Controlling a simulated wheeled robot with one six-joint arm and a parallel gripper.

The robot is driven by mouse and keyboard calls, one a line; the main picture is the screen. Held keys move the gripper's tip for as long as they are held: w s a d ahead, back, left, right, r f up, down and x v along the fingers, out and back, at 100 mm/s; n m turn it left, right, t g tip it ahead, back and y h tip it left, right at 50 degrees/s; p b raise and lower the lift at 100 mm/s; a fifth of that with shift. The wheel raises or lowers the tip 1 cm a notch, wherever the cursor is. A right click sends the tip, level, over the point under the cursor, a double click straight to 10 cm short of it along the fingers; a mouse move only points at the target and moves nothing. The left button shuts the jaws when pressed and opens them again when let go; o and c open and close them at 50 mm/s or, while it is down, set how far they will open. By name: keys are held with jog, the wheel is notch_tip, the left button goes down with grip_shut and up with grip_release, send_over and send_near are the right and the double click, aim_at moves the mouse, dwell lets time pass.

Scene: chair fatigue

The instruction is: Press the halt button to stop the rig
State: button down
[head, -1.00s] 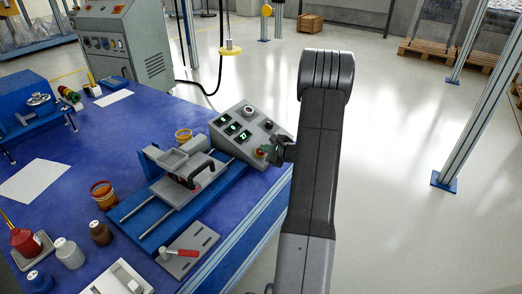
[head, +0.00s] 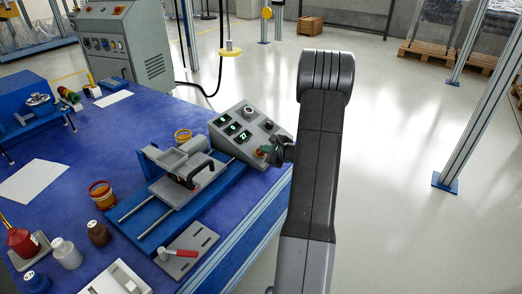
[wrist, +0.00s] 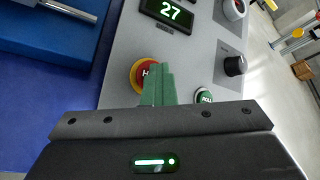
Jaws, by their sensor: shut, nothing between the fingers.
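The halt button (wrist: 146,74) is a red cap in a yellow ring on a grey sloped control box (head: 225,118). In the wrist view, my gripper (wrist: 158,76) has its green fingers together with nothing between them. The fingertips overlap the button's right side and hide most of its lettering; only an "H" shows. I cannot tell whether they touch it. In the head view, the button (head: 262,150) is small at the box's lower right corner, and my dark gripper (head: 270,153) is right beside it.
A green button marked "ROLL" (wrist: 204,97) and a black knob (wrist: 234,66) are right of the fingers. A lit display (wrist: 168,12) reads 27. A blue slide rig (head: 185,180) stands left of the box on the blue table (head: 130,115). Open floor lies to the right.

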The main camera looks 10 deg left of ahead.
jog(key=shift+s+f, duration=0.1)
jog(key=shift+f, duration=0.05)
notch_tip(320, 180, up, 6)
jog(key=d+p, duration=0.2)
jog(key=shift+s+p, duration=0.3)
jog(key=shift+p, duration=0.1)
jog(key=shift+f, duration=0.2)
jog(key=shift+w+a+f+b, duration=0.1)
jog(key=shift+a+f+b, duration=0.2)
jog(key=shift+f, duration=0.4)
jog(key=shift+w+a+f+b, duration=0.2)
jog(key=shift+f+b, duration=0.25)
jog(key=shift+f, duration=0.25)
jog(key=shift+w+a+f+b, duration=0.1)
jog(key=shift+a+f+b, duration=0.2)
jog(key=shift+f, duration=0.4)
jog(key=shift+s+r, duration=0.1)
